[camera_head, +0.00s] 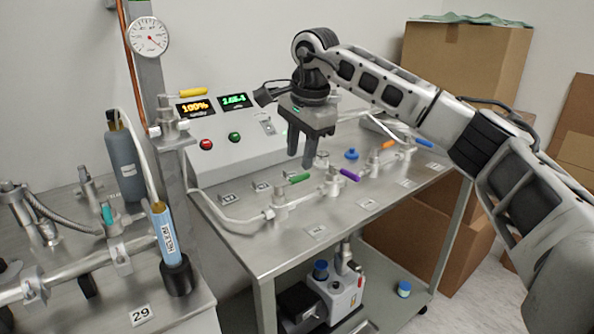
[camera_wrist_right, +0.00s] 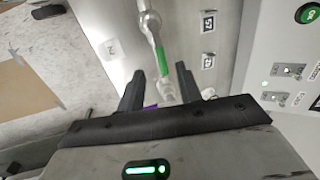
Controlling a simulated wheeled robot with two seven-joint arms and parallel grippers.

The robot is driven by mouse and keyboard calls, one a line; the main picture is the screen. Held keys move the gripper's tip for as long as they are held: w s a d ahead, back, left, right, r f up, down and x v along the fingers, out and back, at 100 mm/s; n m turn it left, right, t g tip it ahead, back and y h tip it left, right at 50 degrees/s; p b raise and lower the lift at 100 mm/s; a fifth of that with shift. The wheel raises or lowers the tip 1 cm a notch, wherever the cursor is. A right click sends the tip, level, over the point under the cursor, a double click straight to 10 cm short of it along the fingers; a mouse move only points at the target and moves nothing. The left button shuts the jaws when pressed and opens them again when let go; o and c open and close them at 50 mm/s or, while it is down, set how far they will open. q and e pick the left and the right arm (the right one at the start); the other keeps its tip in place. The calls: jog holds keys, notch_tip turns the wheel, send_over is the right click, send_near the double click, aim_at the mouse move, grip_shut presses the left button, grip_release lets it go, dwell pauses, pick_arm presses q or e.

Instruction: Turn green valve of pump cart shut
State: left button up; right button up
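The green valve handle (camera_head: 300,178) is a short bar on the metal pipe line along the pump cart (camera_head: 262,252). It looks roughly in line with its pipe. My right gripper (camera_head: 300,158) points down just above the green handle, with its fingers apart. In the right wrist view, the gripper (camera_wrist_right: 160,76) is open and the green handle (camera_wrist_right: 163,62) shows near the gap between the fingertips, not clasped. Whether a finger touches it cannot be told. My left gripper is not in view.
A purple handle (camera_head: 349,175) sits close to the right on the same line, with orange (camera_head: 388,144) and blue (camera_head: 424,143) handles beyond. The control box (camera_head: 240,150) stands behind. At left are a helium bottle (camera_head: 166,234) and a yellow handle (camera_head: 194,92) on a post.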

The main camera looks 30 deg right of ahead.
aim_at(297, 179)
jog(key=f, duration=0.2)
jog(key=w+f, duration=0.1)
jog(key=f, duration=0.2)
jog(key=shift+a, duration=0.1)
grip_shut()
